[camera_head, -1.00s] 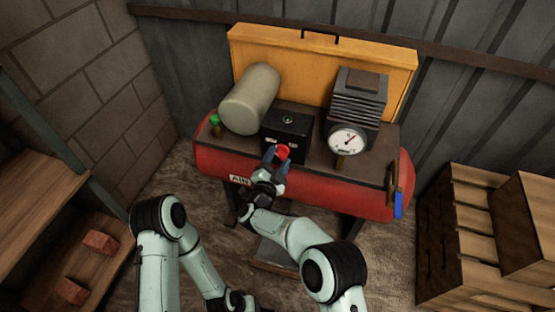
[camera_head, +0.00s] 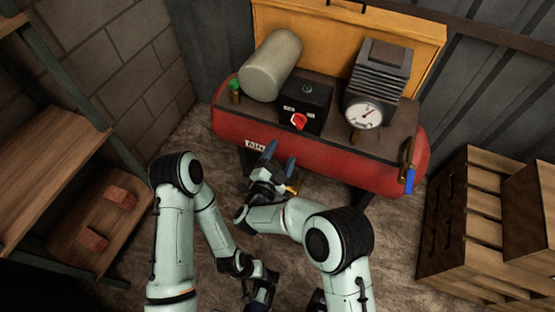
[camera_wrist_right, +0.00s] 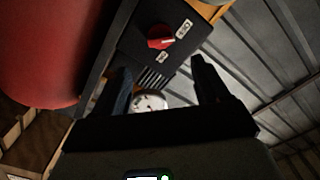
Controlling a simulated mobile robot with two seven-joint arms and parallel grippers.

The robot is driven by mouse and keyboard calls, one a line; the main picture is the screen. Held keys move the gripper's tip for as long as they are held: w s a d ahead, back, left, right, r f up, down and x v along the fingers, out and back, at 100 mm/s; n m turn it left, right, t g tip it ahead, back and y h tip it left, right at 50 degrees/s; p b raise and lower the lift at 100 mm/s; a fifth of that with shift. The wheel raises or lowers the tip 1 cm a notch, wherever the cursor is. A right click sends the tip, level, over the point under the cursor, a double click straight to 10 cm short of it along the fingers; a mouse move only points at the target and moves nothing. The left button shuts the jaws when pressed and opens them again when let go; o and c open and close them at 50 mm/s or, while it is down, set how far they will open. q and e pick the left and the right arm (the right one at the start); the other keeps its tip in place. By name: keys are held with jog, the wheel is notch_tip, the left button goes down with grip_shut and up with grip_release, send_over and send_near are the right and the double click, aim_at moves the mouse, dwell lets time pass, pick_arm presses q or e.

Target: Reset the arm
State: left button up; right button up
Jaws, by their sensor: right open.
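My right gripper (camera_head: 279,160) is open and empty in front of the red air tank (camera_head: 330,152), apart from the red knob (camera_head: 299,122). The knob sits on the front of a black control box (camera_head: 307,98) on top of the tank. In the right wrist view the open fingers (camera_wrist_right: 165,82) show with nothing between them touching, and the red knob (camera_wrist_right: 160,37) lies beyond them. My left gripper (camera_head: 260,292) hangs low at the bottom edge of the head view, partly cut off; its jaws cannot be made out.
The compressor also carries a grey-green cylinder (camera_head: 271,64), a finned motor block (camera_head: 381,68) and a dial gauge (camera_head: 364,112). A blue-handled valve (camera_head: 409,178) is at its right end. Wooden crates (camera_head: 480,215) stand at right; a wooden shelf (camera_head: 40,160) with bricks is at left.

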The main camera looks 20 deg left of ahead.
pick_arm(q)
jog(key=shift+s+d+r, duration=0.1)
jog(key=shift+s, duration=0.1)
pick_arm(e)
jog(key=shift+s, duration=1.1)
jog(key=s+d+f+n+g+y+p, duration=0.1)
jog(key=s+d+f+n+g+p, duration=0.1)
jog(key=d+f+g+p, duration=0.45)
jog(key=s+d+f+n+g+y+p, duration=0.1)
jog(key=s+d+f+n+g+p, duration=0.15)
jog(key=d+f, duration=0.75)
pick_arm(q)
notch_tip(320, 180, up, 15)
jog(key=s+d+g+p, duration=0.1)
jog(key=s+p, duration=0.1)
jog(key=p, duration=0.4)
jog(key=shift+g, duration=0.3)
pick_arm(e)
jog(key=s+d+r+g+y, duration=0.1)
jog(key=s+d+g, duration=0.4)
jog(key=s, duration=0.7)
jog(key=s+d+r+g+y, duration=0.1)
jog(key=s+d+g, duration=0.4)
jog(key=s, duration=0.8)
jog(key=shift+d+r+n, duration=0.25)
jog(key=shift+d+n, duration=0.1)
jog(key=shift+d, duration=0.7)
